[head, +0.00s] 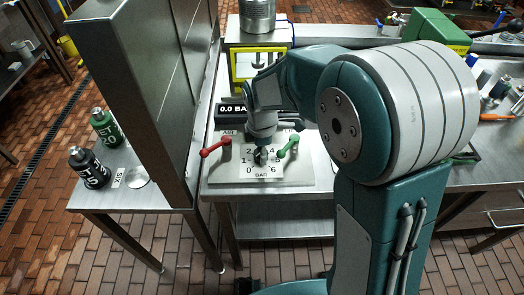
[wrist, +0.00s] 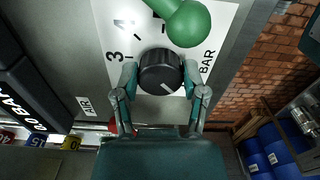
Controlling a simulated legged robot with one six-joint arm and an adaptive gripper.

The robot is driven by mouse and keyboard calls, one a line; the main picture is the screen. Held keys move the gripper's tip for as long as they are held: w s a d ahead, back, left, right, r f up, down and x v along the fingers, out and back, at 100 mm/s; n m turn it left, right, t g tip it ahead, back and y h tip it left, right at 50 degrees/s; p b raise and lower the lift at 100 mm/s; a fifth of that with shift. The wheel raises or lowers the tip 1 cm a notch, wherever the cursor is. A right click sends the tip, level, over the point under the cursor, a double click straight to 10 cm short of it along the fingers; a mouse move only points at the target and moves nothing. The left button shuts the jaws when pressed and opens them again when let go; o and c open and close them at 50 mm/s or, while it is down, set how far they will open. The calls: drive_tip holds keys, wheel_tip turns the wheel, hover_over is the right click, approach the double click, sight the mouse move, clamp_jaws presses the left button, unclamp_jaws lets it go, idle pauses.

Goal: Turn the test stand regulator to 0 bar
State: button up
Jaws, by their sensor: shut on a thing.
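The regulator knob (wrist: 158,66) is black and round, with a white mark on its lower right edge in the wrist view. It sits on a white dial plate (wrist: 222,18) printed with numbers and BAR; 3 and 4 show at its left. The numbers nearest the white mark are hidden. My gripper (wrist: 160,76) is shut on the knob, one finger on each side. In the head view my gripper (head: 261,150) reaches down over the dial plate (head: 248,172), where 0 is lower left and 6 lower right. The display (head: 231,108) reads 0.0 BA, its end covered by my arm.
A red lever (head: 215,147) stands left of the dial and a green lever (head: 288,147) right of it, close to my gripper. The green lever's round end (wrist: 188,22) is just above the knob in the wrist view. A tall metal panel (head: 150,75) stands at the left.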

drive_tip(key=shift+w+a+r, duration=0.1)
drive_tip(key=shift+w+r, duration=0.05)
drive_tip(key=o, duration=1)
drive_tip(key=shift+o, duration=0.7)
wheel_tip(320, 180, up, 12)
drive_tip(key=shift+f, duration=0.2)
drive_tip(key=shift+a, duration=0.1)
